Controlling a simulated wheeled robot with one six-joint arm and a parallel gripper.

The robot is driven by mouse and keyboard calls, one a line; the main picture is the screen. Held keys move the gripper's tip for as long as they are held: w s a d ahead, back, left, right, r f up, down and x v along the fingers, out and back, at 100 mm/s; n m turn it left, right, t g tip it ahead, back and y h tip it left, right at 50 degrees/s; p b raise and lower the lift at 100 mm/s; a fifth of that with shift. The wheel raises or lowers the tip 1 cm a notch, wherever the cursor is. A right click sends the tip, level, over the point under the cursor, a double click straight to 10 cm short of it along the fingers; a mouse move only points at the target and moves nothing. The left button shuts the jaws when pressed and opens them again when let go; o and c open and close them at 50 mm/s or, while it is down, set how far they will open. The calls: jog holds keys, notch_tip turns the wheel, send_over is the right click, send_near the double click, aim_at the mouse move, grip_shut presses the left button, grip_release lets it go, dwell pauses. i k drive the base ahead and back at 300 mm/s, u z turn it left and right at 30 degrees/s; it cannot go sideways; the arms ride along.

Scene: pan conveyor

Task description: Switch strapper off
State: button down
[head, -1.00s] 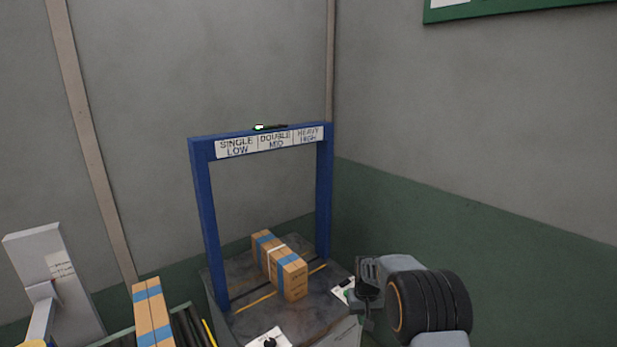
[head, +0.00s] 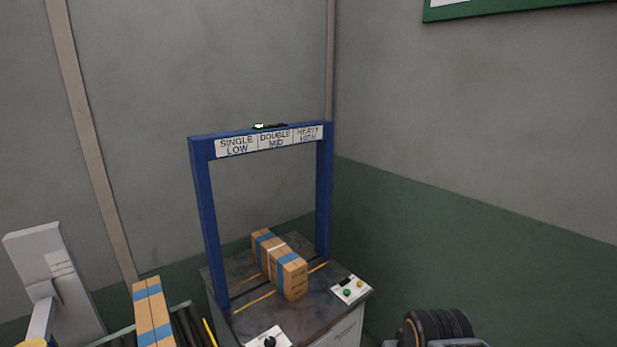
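The strapper is a blue arch (head: 204,220) on a dark table (head: 240,268), with a label strip (head: 270,140) reading SINGLE LOW, DOUBLE MID, HEAVY HIGH. A small lamp (head: 260,126) on top glows whitish green. A white panel (head: 352,290) at the table's right corner has a green button (head: 348,293), a yellow button (head: 360,284) and a dark part. A second white panel (head: 262,338) with a black knob (head: 270,342) is at the front edge, partly cut off. A carton (head: 280,264) with blue tape and a pale strap lies under the arch. My gripper is out of view.
Another taped carton (head: 152,313) lies on a roller conveyor (head: 188,326) to the left. A grey tilted screen or panel (head: 55,280) stands at far left. Walls close off the back and right. Part of my arm shows at bottom right.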

aim_at(346, 280)
jog(key=z, duration=0.25)
jog(key=i, duration=0.4)
jog(key=u, duration=1.2)
